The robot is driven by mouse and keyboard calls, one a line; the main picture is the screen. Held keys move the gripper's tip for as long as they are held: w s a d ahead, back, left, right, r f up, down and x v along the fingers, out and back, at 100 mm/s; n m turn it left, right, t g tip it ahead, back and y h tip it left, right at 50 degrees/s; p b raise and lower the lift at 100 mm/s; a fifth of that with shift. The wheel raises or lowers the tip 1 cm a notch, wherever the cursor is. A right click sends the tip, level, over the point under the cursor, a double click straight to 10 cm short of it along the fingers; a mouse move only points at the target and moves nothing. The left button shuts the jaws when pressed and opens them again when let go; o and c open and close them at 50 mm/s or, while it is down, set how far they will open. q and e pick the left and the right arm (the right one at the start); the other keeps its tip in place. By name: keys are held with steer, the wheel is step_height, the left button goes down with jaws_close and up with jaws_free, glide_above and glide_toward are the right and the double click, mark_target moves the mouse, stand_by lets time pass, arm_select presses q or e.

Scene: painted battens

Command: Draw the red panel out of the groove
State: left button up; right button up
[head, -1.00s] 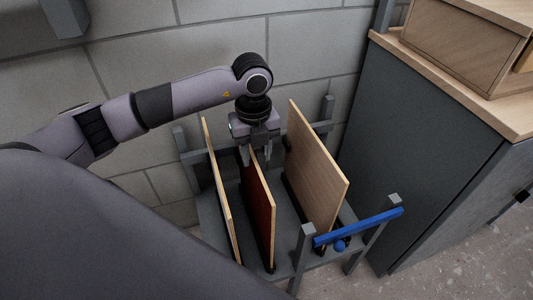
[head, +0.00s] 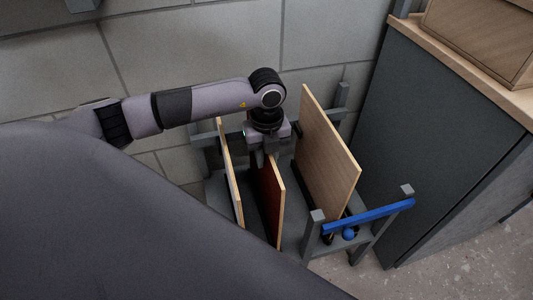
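The red panel (head: 271,199) stands upright in a grey rack, between two pale wooden panels. Its red face points left and its pale edge shows toward me. My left gripper (head: 265,160) points down at the far upper end of the red panel, with its fingers at the panel's top edge. The fingertips are partly hidden, and I cannot tell whether they press on the panel. The groove at the panel's foot is mostly hidden. My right gripper is not in view.
A left wooden panel (head: 230,175) and a larger right wooden panel (head: 328,150) stand close on either side. A blue bar (head: 368,216) crosses the rack's front right. A dark cabinet (head: 440,140) stands at right, a block wall (head: 190,50) behind.

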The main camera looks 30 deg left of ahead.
arm_select(q)
jaws_close()
stand_by(0.7)
steer(key=shift+r, duration=0.1)
stand_by(0.5)
steer(key=shift+r, duration=0.2)
steer(key=shift+r+p, duration=2.15)
steer(key=shift+r, duration=0.15)
